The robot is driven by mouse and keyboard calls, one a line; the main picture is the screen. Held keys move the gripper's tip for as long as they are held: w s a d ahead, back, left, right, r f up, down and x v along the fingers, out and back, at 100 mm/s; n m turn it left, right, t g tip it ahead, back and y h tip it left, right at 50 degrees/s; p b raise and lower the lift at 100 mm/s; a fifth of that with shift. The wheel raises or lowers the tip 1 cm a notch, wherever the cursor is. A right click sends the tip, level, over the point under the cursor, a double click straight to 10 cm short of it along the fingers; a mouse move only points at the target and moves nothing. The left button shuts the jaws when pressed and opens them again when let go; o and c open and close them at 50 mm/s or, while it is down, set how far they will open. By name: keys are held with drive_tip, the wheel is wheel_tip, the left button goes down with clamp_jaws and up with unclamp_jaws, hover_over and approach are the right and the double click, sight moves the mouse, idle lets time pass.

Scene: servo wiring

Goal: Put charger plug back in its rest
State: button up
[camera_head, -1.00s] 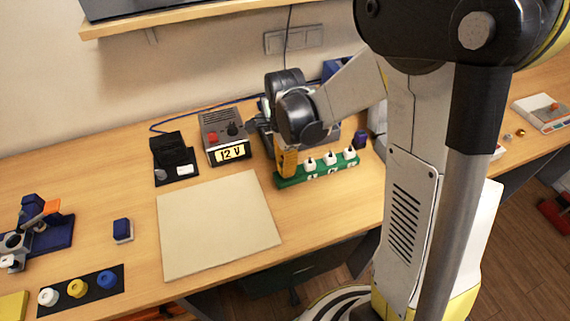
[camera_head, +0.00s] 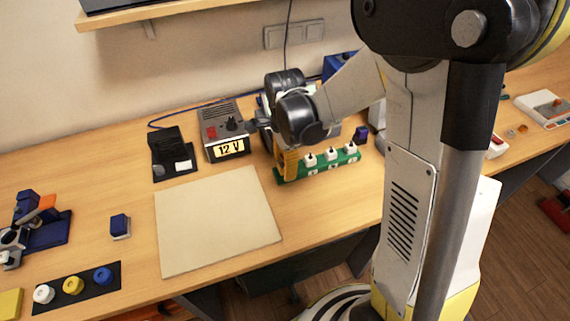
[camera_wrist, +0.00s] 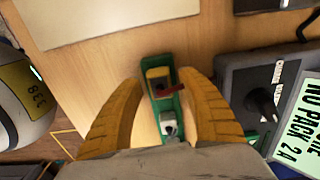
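My gripper (camera_wrist: 163,82) is open, its two yellow fingers spread apart over the green power strip (camera_wrist: 148,68). In the head view the gripper (camera_head: 288,162) is at the left end of the green strip (camera_head: 325,168). Several white plugs (camera_head: 331,154) stand in the strip. Between the fingers in the wrist view I see a yellow block with a red lever (camera_wrist: 160,84) and a pale plug (camera_wrist: 168,125) nearer the palm. Neither visibly touches a finger. I cannot tell which plug is the charger's, nor pick out its rest for certain.
A 12 V supply (camera_head: 222,132) stands close to the left of the gripper. A black holder (camera_head: 172,153) is further left. A bare beige mat (camera_head: 215,220) lies in front. A small blue block (camera_head: 120,226) and a strip of coloured knobs (camera_head: 73,286) are at the left.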

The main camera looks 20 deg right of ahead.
wheel_tip(320, 180, up, 12)
idle(0.6)
drive_tip(key=s+r+n+t, duration=0.4)
drive_tip(key=s+n+t, duration=0.3)
drive_tip(key=s+n, duration=0.5)
drive_tip(key=shift+s+n, duration=0.35)
drive_tip(key=shift+n, duration=2.65)
drive_tip(key=shift+r, duration=0.1)
